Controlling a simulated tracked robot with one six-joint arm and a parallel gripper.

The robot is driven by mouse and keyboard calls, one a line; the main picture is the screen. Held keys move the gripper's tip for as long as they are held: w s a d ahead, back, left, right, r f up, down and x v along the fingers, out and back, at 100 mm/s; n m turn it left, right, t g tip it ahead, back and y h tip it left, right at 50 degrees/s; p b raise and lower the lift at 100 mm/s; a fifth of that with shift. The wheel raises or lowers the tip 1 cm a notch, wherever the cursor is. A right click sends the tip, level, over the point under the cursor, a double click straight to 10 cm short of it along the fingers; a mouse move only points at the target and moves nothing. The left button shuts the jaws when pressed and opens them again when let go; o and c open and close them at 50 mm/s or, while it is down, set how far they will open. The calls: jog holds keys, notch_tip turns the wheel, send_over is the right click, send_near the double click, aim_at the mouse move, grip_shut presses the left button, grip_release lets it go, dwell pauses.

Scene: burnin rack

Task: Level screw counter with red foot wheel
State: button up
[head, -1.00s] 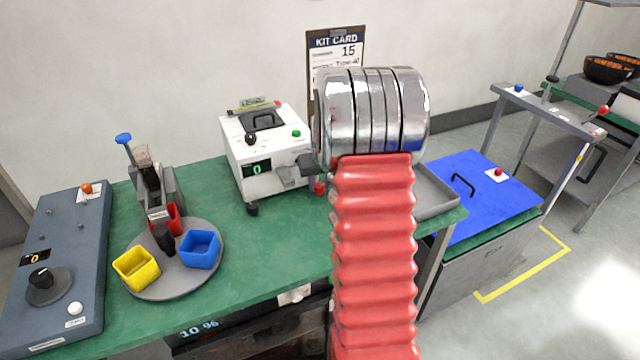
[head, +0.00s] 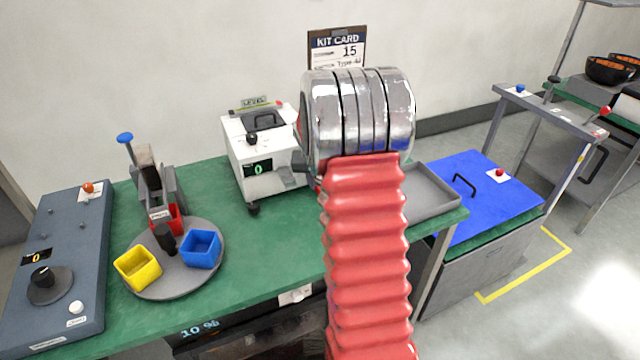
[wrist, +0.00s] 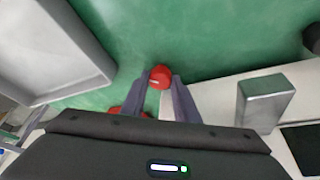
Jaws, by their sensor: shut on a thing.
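The white screw counter (head: 262,160) stands on the green bench, its display reading 0. A level vial (head: 255,103) lies on its top, too small to read. My arm hides the counter's right side in the head view. In the wrist view my gripper (wrist: 160,90) is shut on the red foot wheel (wrist: 160,76), which shows between the fingertips beside the counter's white body (wrist: 215,92). Another red patch (wrist: 126,111) shows near the left finger; I cannot tell what it is.
A grey tray (head: 432,207) lies right of my arm. A turntable (head: 150,285) with yellow, red and blue bins stands left of the counter, with a dark control panel (head: 62,250) farther left. A kit card (head: 337,50) stands behind.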

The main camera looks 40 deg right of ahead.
dwell(0.3)
jog(key=o, duration=1.1)
jog(key=shift+c, duration=0.2)
jog(key=v, duration=1.3)
jog(key=shift+r, duration=0.3)
jog(key=shift+s+a, duration=0.1)
